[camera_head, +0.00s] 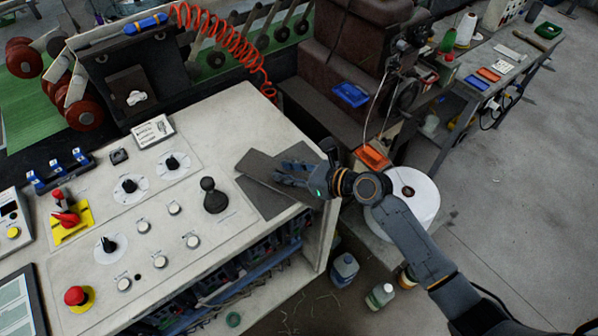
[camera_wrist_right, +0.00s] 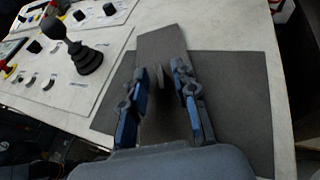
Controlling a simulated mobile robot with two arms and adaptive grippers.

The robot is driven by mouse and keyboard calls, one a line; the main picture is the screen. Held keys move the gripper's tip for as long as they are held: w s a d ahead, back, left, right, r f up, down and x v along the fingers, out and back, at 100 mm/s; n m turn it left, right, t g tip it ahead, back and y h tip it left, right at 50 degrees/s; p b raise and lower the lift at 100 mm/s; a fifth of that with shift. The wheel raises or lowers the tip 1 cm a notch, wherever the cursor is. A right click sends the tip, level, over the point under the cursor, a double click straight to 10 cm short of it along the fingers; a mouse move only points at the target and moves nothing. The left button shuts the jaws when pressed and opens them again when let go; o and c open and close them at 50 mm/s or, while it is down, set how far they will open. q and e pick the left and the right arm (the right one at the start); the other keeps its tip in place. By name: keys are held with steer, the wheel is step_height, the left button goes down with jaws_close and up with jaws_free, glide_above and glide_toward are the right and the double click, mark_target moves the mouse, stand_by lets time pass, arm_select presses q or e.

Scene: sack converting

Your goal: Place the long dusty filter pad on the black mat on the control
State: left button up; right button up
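The long filter pad (camera_head: 261,168) is a grey-brown strip on the control console. It lies across the black mat (camera_head: 257,198), with its far end past the mat's edge. In the right wrist view the pad (camera_wrist_right: 163,42) runs lengthwise under my right gripper, over the mat (camera_wrist_right: 246,95). My right gripper (camera_head: 281,176) is low over the pad. The pad's near end is hidden by my gripper. My left gripper is not in view.
A black joystick (camera_head: 213,196) stands left of the mat, near several knobs and a red emergency button (camera_head: 77,296). The console's right edge is close to the mat. A white roll (camera_head: 407,203) and a brown machine (camera_head: 350,50) stand beyond it.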

steer(key=b+v, duration=0.1)
steer(key=v, duration=0.9)
steer(key=shift+s+d, duration=0.15)
steer(key=shift+d, duration=0.2)
steer(key=shift+s+d+r, duration=0.3)
steer(key=shift+d+r, duration=0.05)
steer(key=shift+d, duration=0.1)
